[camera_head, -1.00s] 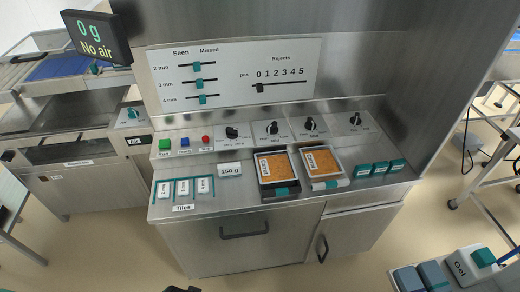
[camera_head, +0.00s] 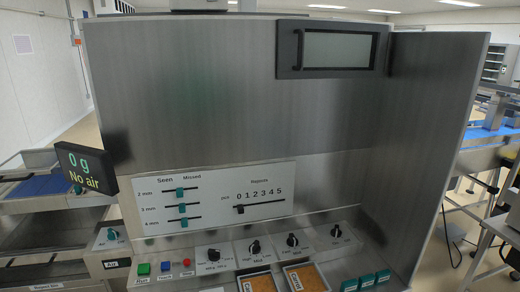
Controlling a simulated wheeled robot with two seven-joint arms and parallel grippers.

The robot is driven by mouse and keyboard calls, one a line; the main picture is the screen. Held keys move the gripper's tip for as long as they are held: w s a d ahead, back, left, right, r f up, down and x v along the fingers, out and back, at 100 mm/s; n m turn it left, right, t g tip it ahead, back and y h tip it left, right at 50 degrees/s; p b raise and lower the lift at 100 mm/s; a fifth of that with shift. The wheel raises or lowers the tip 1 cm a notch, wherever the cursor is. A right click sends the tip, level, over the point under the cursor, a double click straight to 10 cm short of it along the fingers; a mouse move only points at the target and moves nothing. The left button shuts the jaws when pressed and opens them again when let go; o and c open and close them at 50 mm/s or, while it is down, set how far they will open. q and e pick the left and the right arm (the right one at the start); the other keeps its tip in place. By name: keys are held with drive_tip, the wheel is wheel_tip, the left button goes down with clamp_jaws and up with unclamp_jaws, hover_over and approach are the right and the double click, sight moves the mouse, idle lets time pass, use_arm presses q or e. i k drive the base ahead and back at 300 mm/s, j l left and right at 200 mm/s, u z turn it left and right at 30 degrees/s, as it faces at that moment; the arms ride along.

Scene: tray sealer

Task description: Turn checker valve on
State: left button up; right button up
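A teal knob (camera_head: 112,235) sits on a small grey panel at the lower left, beside the main console. A label reading "Air" (camera_head: 116,264) is just below it. Which knob is the checker valve is not marked legibly; the teal one is by the air label. A black display (camera_head: 84,167) at the left reads "0 g" and "No air". Neither of my grippers is in this view.
The steel console has a slider panel (camera_head: 215,201), a green button (camera_head: 144,268), a blue button (camera_head: 166,266), a red button (camera_head: 186,262) and several black dials. A dark-framed window (camera_head: 332,49) is above. A steel side wall (camera_head: 428,150) bounds the right.

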sight(113, 235)
drive_tip(key=j+u, duration=0.25)
drive_tip(key=j, duration=0.25)
drive_tip(key=j+u, duration=0.25)
drive_tip(key=j, duration=0.25)
drive_tip(key=i+j+u, duration=0.1)
drive_tip(key=j+u, duration=0.2)
drive_tip(key=j, duration=0.2)
drive_tip(key=i+j+u, duration=0.1)
drive_tip(key=j+u, duration=0.15)
drive_tip(key=j, duration=0.25)
drive_tip(key=i+j, duration=0.3)
drive_tip(key=i+j+z, duration=0.5)
drive_tip(key=j+z, duration=0.3)
drive_tip(key=j, duration=0.15)
